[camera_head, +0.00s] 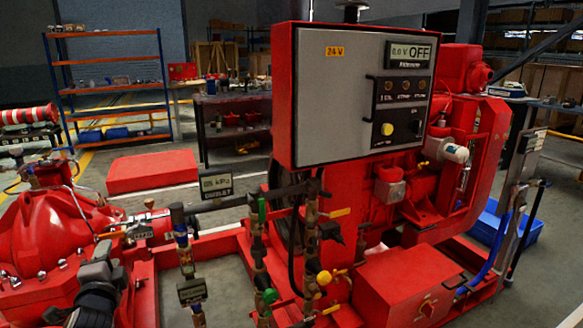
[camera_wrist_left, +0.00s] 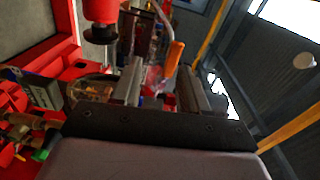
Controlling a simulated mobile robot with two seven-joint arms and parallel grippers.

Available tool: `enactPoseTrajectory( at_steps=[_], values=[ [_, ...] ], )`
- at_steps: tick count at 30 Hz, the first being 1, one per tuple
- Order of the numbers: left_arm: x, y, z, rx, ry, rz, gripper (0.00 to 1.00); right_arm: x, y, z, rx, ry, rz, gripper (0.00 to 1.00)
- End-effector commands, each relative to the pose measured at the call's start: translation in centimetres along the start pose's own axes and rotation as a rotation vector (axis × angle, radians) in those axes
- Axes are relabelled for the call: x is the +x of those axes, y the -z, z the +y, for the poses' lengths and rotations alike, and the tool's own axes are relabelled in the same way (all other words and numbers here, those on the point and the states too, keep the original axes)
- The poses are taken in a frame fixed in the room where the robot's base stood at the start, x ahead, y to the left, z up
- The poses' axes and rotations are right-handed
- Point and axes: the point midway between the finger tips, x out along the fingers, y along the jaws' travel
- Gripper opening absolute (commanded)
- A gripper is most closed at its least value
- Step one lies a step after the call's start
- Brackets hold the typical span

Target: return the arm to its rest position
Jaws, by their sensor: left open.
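My left gripper (camera_head: 103,262) is at the lower left of the head view, a grey and black shape in front of the red pump casing (camera_head: 48,235). In the left wrist view its two grey fingers (camera_wrist_left: 164,82) stand apart. No held object shows between them; an orange handle-like part (camera_wrist_left: 174,58) appears beyond the gap. Whether the gripper touches the pump parts cannot be told. My right gripper is not in view.
The red control box (camera_head: 350,95) reads OFF and stands over the engine. Valves and pipes (camera_head: 262,250) rise in front, right of my gripper. A gauge display (camera_head: 216,186) sits behind them. A shelf rack (camera_head: 110,85) stands at the back left. Floor shows at the lower right.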

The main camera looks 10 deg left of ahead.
Motion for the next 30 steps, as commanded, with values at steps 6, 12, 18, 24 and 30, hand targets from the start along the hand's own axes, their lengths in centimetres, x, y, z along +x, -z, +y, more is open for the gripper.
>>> enactPoseTrajectory(
  at_steps=[6,12,18,24,30],
  values=[
    [-7.1,3.5,7.4,-0.269,-0.219,0.141,0.44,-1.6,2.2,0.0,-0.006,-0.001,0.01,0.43],
    [-17.1,6.3,13.9,-0.612,-0.506,0.197,0.44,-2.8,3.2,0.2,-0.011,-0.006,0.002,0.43],
    [-27.5,7.9,17.5,-0.942,-0.785,0.142,0.44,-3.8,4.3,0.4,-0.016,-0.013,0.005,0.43],
    [-33.3,8.5,18.6,-1.129,-0.933,0.069,0.44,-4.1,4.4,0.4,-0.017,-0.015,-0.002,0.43],
    [-34.2,8.6,18.8,-1.164,-0.958,0.051,0.44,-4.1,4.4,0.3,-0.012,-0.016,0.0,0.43]
  ],
)
